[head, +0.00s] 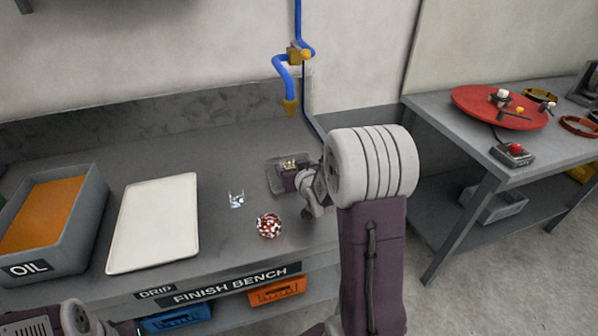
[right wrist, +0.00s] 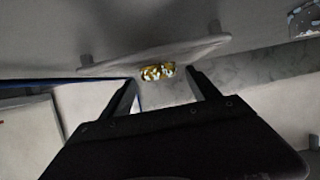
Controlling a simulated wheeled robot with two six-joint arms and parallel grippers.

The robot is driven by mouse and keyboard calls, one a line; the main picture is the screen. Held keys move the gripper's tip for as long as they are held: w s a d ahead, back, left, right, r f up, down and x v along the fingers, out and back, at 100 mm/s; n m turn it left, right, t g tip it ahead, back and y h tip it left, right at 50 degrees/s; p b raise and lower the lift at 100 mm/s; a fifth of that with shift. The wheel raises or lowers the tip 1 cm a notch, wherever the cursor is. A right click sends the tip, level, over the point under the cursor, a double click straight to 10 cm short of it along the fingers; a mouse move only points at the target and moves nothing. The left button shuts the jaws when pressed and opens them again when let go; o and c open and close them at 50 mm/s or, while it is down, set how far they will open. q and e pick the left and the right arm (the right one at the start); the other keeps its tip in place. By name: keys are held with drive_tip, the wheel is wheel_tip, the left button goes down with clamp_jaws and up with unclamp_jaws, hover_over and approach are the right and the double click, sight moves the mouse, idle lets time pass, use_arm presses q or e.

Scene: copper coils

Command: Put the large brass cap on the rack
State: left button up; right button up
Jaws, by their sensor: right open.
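A small gold, brass-coloured piece (head: 288,164) sits on a grey tray or pad (head: 275,188) at the right of the finish bench. I take it for the brass cap; its exact shape is hard to tell. My right gripper (head: 296,178) is open right beside it and partly covers it. In the right wrist view the gold piece (right wrist: 158,72) shows between and just beyond the two open fingertips (right wrist: 165,84), with no visible grip on it. A small shiny pronged thing (head: 237,200) stands mid-bench; I cannot tell if it is the rack. My left gripper is out of view.
A red-and-white ball-like piece (head: 268,226) lies near the bench front. A white drip tray (head: 153,222) and an oil bin (head: 77,231) stand to the left. A blue hose (head: 283,80) hangs at the wall. A side table (head: 443,113) with a red disc (head: 470,102) is at right.

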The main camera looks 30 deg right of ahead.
drive_tip(key=v, duration=0.4)
drive_tip(key=shift+s+r, duration=0.2)
drive_tip(key=s+b, duration=0.1)
drive_tip(key=b, duration=0.1)
drive_tip(key=s+a+b, duration=0.1)
drive_tip(key=s+b, duration=0.1)
drive_tip(key=shift+r, duration=0.15)
drive_tip(key=shift+r+b+v, duration=0.25)
drive_tip(key=shift+b+v, duration=0.35)
drive_tip(key=shift+v, duration=0.6)
drive_tip(key=shift+s+r, duration=0.25)
drive_tip(key=shift+s, duration=0.2)
